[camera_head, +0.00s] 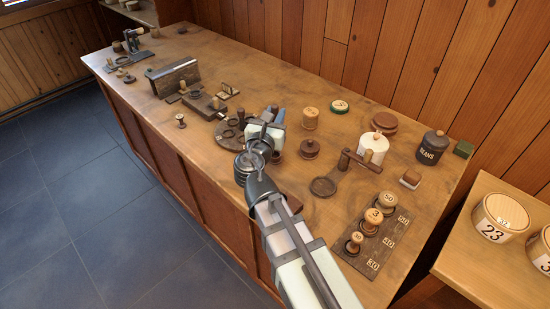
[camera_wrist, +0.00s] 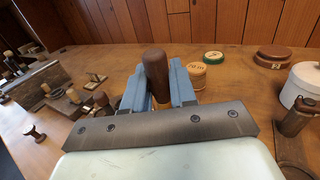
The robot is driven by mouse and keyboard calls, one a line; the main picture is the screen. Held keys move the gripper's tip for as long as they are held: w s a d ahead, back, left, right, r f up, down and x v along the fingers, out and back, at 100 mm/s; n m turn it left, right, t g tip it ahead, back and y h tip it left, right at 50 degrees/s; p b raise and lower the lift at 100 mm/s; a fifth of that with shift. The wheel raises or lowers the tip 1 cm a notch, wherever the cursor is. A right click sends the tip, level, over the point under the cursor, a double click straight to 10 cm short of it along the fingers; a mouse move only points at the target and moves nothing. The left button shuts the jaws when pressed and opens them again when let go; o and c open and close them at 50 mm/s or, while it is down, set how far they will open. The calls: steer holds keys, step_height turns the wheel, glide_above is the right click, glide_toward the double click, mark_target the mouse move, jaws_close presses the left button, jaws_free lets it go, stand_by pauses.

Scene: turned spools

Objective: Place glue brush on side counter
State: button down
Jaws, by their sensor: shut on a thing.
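My gripper (camera_head: 277,118) is over the middle of the long wooden workbench (camera_head: 235,75). In the wrist view my gripper (camera_wrist: 158,88) has its blue fingers closed around a dark brown wooden handle (camera_wrist: 155,66), which fits the glue brush. The handle stands up between the fingers, with a yellowish part below it; its lower end is hidden by the gripper. In the head view the held brush is too small and covered to make out. A lighter wooden counter (camera_head: 484,268), apparently the side counter, stands at the lower right, away from my gripper.
Tins marked 23 (camera_head: 500,218) and 32 stand on the right counter, with bare wood in front and left. A gap separates it from the bench. A white canister (camera_head: 373,149), a dark BEANS jar (camera_head: 432,148) and a numbered spool board (camera_head: 378,245) stand on the bench's right part.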

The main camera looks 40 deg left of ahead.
steer(key=shift+d, duration=0.1)
steer(key=shift+f, duration=4.85)
steer(key=c, duration=0.9)
jaws_free()
steer(key=shift+f, duration=0.15)
steer(key=shift+v, duration=3.7)
